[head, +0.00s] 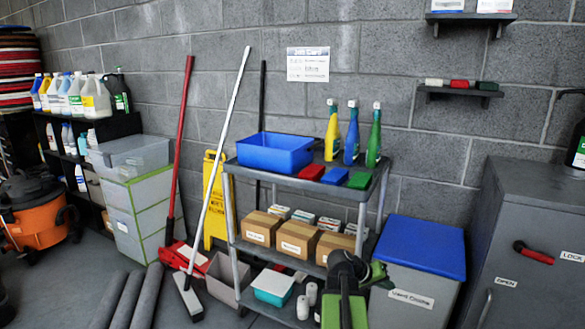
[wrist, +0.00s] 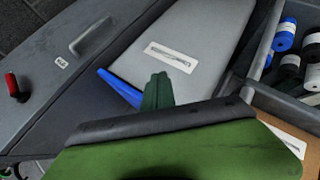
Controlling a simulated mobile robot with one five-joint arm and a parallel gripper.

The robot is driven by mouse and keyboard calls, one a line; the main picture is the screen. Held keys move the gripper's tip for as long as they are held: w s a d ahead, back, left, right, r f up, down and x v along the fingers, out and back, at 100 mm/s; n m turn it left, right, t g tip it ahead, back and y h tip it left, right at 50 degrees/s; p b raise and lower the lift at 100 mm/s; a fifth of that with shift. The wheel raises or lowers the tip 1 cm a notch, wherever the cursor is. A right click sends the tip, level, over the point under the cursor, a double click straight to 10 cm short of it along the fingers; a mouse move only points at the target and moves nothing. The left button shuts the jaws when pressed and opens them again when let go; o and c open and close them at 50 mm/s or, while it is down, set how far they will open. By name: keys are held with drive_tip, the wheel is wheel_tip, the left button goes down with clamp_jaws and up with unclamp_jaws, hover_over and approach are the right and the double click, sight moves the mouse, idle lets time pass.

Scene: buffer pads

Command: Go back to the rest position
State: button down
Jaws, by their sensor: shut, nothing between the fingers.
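My gripper (wrist: 157,88) shows in the wrist view as a dark green pair of fingers held together, with nothing between them. The fingers appear in front of the grey bin (wrist: 185,50) with a white label. In the head view, my green and black arm is low at the lower middle, in front of the cart's right end. My gripper (head: 378,274) is there, near the grey bin (head: 415,295) with a blue lid (head: 425,245). Whether it touches the bin cannot be told.
A grey cart (head: 233,170) holds a blue tub (head: 275,153), red, blue and green pads, spray bottles and cardboard boxes (head: 298,240). A grey cabinet (head: 530,240) stands at right. A broom (head: 215,150) and a yellow sign (head: 215,200) stand left of the cart.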

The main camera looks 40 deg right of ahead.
drive_tip(key=w+a+f+n+t+y+b, duration=0.15)
drive_tip(key=w+a+f, duration=0.25)
drive_tip(key=w+a, duration=0.65)
drive_tip(key=w+a+f+n+t+y, duration=0.3)
drive_tip(key=w+a, duration=0.4)
drive_tip(key=a, duration=0.7)
drive_tip(key=w+a+f+n+g+y+b, duration=0.1)
drive_tip(key=w+a+f+n+y, duration=0.15)
drive_tip(key=a, duration=1.45)
drive_tip(key=w+a+f+n+y+b, duration=0.1)
drive_tip(key=a+f+n+y, duration=0.25)
drive_tip(key=a, duration=1.25)
wheel_tip(320, 180, up, 38)
drive_tip(key=p, duration=3.8)
drive_tip(key=shift+a+h, duration=0.25)
drive_tip(key=shift+h, duration=0.2)
drive_tip(key=shift+s+m, duration=0.1)
drive_tip(key=shift+m, duration=0.15)
